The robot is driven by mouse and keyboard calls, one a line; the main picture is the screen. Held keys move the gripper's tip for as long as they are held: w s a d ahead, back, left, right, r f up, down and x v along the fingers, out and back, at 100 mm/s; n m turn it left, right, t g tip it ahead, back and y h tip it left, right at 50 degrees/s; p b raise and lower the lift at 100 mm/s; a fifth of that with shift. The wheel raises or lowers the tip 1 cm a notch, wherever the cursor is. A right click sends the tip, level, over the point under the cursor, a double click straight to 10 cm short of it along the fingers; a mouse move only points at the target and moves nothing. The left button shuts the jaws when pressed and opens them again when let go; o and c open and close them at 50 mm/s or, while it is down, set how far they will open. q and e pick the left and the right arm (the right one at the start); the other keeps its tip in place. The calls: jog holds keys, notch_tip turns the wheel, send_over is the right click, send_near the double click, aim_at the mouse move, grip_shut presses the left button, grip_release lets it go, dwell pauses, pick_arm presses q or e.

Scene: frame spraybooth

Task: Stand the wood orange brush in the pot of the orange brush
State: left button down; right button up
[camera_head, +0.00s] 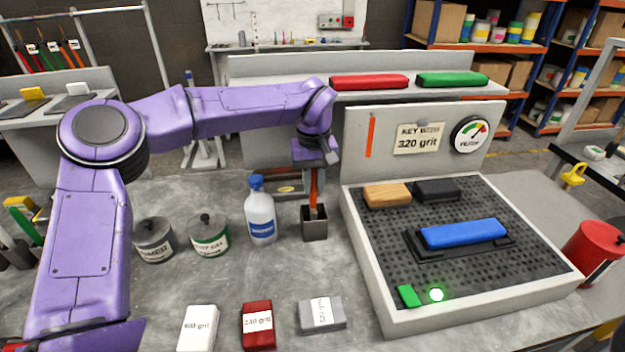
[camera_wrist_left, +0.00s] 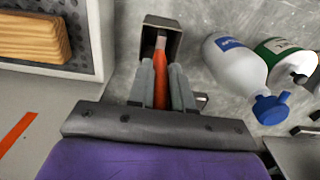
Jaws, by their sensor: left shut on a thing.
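An orange brush (camera_head: 314,186) hangs upright below my left gripper (camera_head: 314,166), which is shut on it. The brush's lower end is at the mouth of a square dark metal pot (camera_head: 314,226), which stands on the grey table. In the left wrist view the orange handle (camera_wrist_left: 160,88) lies between the two fingers of the left gripper (camera_wrist_left: 161,85). Its pale lower part reaches into the opening of the pot (camera_wrist_left: 163,26). I cannot tell whether the tip touches the pot's bottom. My right gripper does not show.
A thinner bottle (camera_head: 260,213) with a blue cap stands just left of the pot. Two tins (camera_head: 208,236) stand further left. The perforated booth bed (camera_head: 380,235) with a blue block (camera_head: 463,233) is to the right. Grit packs (camera_head: 257,325) lie in front.

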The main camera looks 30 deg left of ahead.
pick_arm(q)
jog(key=shift+f, duration=0.6)
jog(key=c, duration=1)
grip_release()
jog(key=shift+o, duration=0.2)
notch_tip(320, 180, up, 11)
jog(key=shift+f, duration=0.2)
